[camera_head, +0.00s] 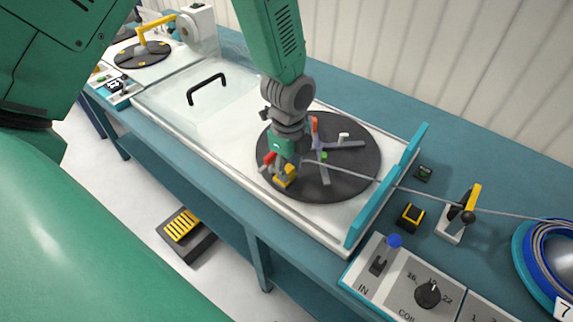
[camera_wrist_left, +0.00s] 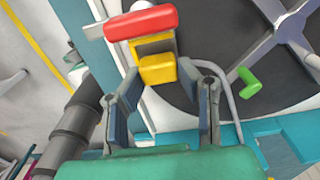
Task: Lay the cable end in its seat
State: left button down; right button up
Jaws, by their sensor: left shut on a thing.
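The grey cable (camera_head: 350,176) runs from the right across the bench to my left gripper (camera_head: 285,166). In the left wrist view the cable (camera_wrist_left: 229,100) curves beside the fingers (camera_wrist_left: 166,82). My right gripper is not in view.
The disc bears grey spokes and a green peg (camera_head: 323,155). A teal upright edge (camera_head: 384,191) stands right of it. A blue cable reel (camera_head: 549,262), a yellow-handled lever (camera_head: 463,213) and a control panel (camera_head: 405,285) are at the right. A clear cover (camera_head: 180,97) lies left.

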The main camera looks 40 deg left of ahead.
pick_arm(q)
jog(key=shift+d, duration=0.1)
jog(key=shift+a+f, duration=0.2)
jog(key=shift+a, duration=0.2)
jog(key=shift+a+f, duration=0.1)
jog(key=shift+f, duration=0.2)
dwell(0.5)
jog(key=shift+f, duration=0.1)
dwell(0.4)
jog(key=c, duration=1.1)
grip_release()
jog(key=o, duration=0.3)
jog(key=shift+o, duration=0.2)
jog(key=shift+p, duration=0.4)
